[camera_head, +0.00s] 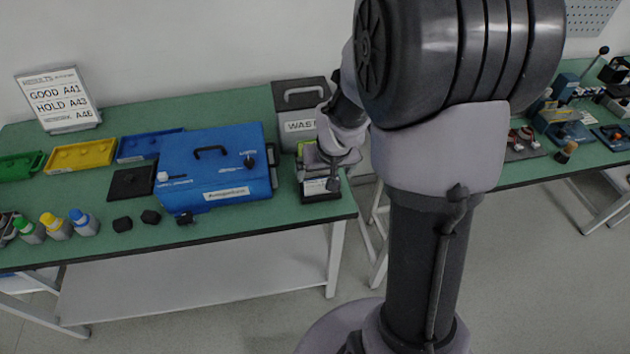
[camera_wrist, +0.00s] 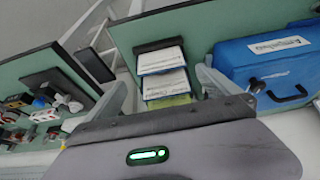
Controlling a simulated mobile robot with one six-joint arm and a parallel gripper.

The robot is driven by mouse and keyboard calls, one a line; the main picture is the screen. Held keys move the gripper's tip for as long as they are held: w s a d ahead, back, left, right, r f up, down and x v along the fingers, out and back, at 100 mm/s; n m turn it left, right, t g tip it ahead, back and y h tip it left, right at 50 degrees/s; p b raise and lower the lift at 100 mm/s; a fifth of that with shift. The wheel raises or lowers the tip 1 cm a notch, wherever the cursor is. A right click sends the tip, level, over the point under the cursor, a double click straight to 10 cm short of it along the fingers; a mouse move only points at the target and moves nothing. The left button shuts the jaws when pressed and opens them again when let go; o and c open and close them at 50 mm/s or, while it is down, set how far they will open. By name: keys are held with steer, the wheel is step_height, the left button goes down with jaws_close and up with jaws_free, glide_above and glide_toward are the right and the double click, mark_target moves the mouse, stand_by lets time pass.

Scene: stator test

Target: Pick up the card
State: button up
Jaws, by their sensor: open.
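White cards with blue edges sit in a dark holder (camera_head: 322,198) at the right end of the left green bench. In the wrist view, one card (camera_wrist: 160,59) lies at the far end of the stack, with another card (camera_wrist: 166,82) nearer and a yellow-green piece (camera_wrist: 168,101) nearest. I cannot tell which card the task means. My gripper (camera_head: 333,178) is above the holder and hides part of it. In the wrist view my gripper (camera_wrist: 165,84) is open, its two fingers apart on either side of the cards. No card is visibly held.
A blue case (camera_head: 215,165) stands left of the holder, and a grey waste bin (camera_head: 300,105) behind it. Colored trays (camera_head: 80,155), bottles (camera_head: 57,226) and a sign (camera_head: 58,98) are farther left. Another bench (camera_head: 515,175) with equipment is at right.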

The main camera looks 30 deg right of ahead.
steer(key=b, duration=0.2)
glide_above(321, 187)
steer(key=f, duration=0.4)
steer(key=shift+s+f, duration=0.3)
steer(key=shift+f, duration=0.1)
steer(key=shift+r, duration=0.1)
steer(key=c, duration=1.5)
